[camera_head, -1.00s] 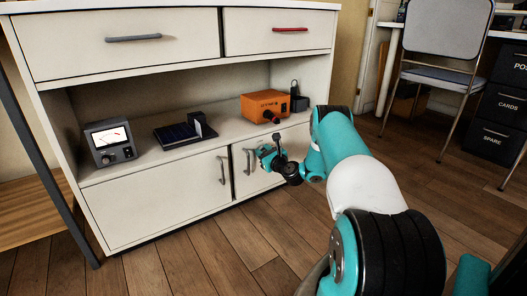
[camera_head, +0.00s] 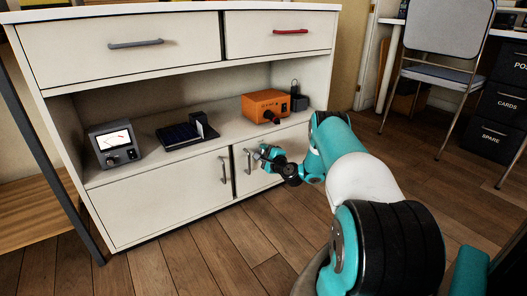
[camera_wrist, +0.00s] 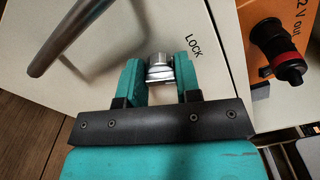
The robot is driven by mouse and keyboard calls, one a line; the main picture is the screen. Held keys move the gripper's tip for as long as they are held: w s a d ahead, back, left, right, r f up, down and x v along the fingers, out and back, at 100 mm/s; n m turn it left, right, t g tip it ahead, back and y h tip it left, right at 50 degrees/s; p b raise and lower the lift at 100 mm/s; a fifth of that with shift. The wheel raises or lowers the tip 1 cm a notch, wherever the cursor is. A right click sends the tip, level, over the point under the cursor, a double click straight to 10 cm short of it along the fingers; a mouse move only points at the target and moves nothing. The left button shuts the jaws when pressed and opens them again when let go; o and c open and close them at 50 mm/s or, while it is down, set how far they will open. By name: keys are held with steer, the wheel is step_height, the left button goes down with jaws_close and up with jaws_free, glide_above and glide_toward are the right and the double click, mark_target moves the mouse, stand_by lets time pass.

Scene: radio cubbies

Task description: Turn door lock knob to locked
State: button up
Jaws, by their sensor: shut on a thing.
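The lock knob (camera_wrist: 159,68) is a small silver cylinder on the cream cabinet door, beside the printed word LOCK, in the wrist view. My gripper (camera_wrist: 160,72) has its two teal fingers around the knob, shut on it. Which way the knob points cannot be told. In the head view, my gripper (camera_head: 262,153) is at the upper part of the right lower door (camera_head: 270,173), just right of its grey handle (camera_head: 248,162). The knob is hidden there by the gripper.
The right door's handle (camera_wrist: 72,35) passes close to my gripper on the left. An orange radio box (camera_head: 266,104) with a dark front knob (camera_head: 271,117) stands on the shelf above. A meter (camera_head: 115,145) and a dark panel device (camera_head: 187,134) are further left. Floor in front is clear.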

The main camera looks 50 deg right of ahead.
steer(key=shift+f+n+p, duration=0.1)
steer(key=shift+n+p, duration=0.45)
steer(key=shift+n, duration=1.75)
steer(key=o, duration=0.9)
steer(key=shift+p+v, duration=8.7)
steer(key=shift+p, duration=1.45)
